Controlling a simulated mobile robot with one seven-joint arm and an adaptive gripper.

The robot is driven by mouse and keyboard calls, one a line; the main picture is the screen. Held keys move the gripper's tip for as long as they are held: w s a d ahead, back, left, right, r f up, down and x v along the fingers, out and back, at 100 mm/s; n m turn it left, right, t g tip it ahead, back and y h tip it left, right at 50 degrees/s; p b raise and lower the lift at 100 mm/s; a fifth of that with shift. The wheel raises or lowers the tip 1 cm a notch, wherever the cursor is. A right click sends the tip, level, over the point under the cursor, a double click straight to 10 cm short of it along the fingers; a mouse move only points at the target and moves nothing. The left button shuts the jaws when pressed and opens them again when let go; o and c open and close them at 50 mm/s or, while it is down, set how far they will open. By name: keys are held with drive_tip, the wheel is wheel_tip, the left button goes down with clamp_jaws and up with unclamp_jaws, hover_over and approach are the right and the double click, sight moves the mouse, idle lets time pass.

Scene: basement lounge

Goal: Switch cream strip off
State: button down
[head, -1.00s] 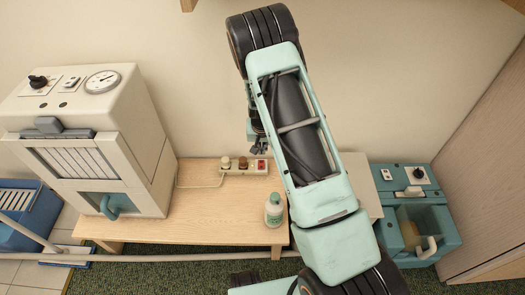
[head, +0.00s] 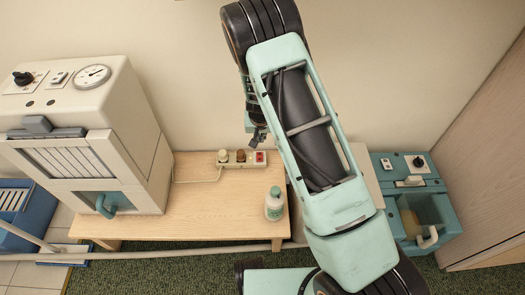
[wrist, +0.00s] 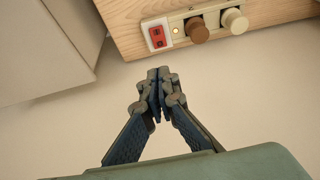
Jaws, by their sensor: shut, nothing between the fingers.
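The cream strip (head: 249,160) lies at the back edge of the wooden bench, and shows at the top of the wrist view (wrist: 214,22). Its red switch (wrist: 157,37) is at one end; it also shows in the head view (head: 260,157). A small yellow light (wrist: 175,31) beside the switch looks lit. A brown plug (wrist: 197,30) and a cream plug (wrist: 235,20) sit in the strip. My gripper (wrist: 158,76) is shut and empty, apart from the strip, with its tips pointing near the switch end. In the head view my gripper (head: 259,138) is just above the switch.
A large cream machine (head: 130,150) stands on the left of the bench (head: 190,220). A pale green bottle (head: 274,206) stands near the bench's front edge. A teal machine (head: 385,165) is at the right. The wall is close behind the strip.

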sight(260, 157)
drive_tip(key=shift+f, duration=0.1)
drive_tip(key=b+x, duration=0.1)
drive_tip(key=x, duration=0.3)
drive_tip(key=b+x, duration=0.1)
drive_tip(key=x, duration=0.4)
drive_tip(key=s+b+x, duration=0.1)
drive_tip(key=b+x, duration=0.1)
drive_tip(key=x, duration=0.2)
drive_tip(key=shift+w+f, duration=0.2)
drive_tip(key=shift+f, duration=0.35)
drive_tip(key=shift+w, duration=0.1)
drive_tip(key=shift+w+f+g+b, duration=0.15)
drive_tip(key=shift+f+g+b, duration=0.2)
drive_tip(key=shift+g, duration=0.15)
drive_tip(key=shift+s, duration=0.2)
drive_tip(key=shift+s+p, duration=0.35)
drive_tip(key=shift+s, duration=0.35)
drive_tip(key=shift+r, duration=0.1)
